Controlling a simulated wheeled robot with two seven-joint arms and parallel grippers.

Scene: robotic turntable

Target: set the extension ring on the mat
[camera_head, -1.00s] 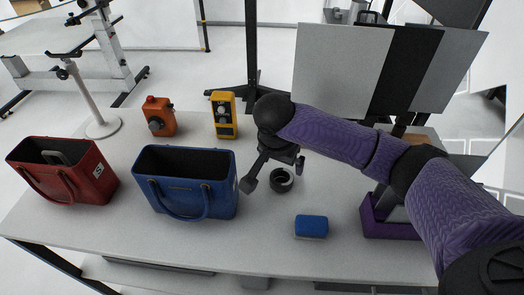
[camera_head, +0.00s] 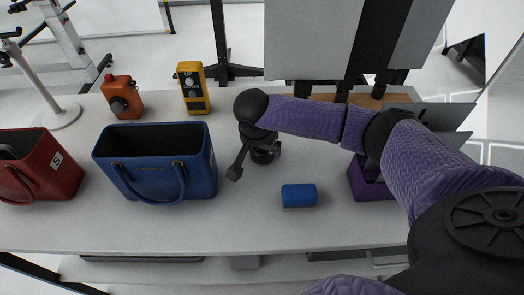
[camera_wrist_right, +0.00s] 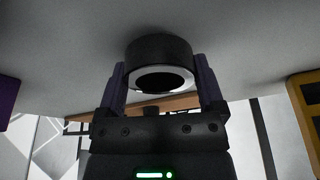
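The extension ring, a short black ring (camera_head: 263,156), stands on the grey table right of the blue bag, partly hidden by my right gripper. In the right wrist view the ring (camera_wrist_right: 160,52) shows its pale inner rim between the two fingers. My right gripper (camera_head: 256,162) is low over the ring with its fingers spread to either side; it also shows in the wrist view (camera_wrist_right: 162,82). Firm finger contact cannot be seen. A flat brown board (camera_head: 400,98), possibly the mat, lies at the table's back right, partly hidden by panels. My left gripper is out of view.
A blue bag (camera_head: 140,180) and red bag (camera_head: 62,185) stand left. An orange canister (camera_head: 122,98) and yellow meter (camera_head: 194,90) stand behind. A blue block (camera_head: 298,196) lies right of the ring; a purple holder (camera_head: 370,190) is farther right. The front table strip is clear.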

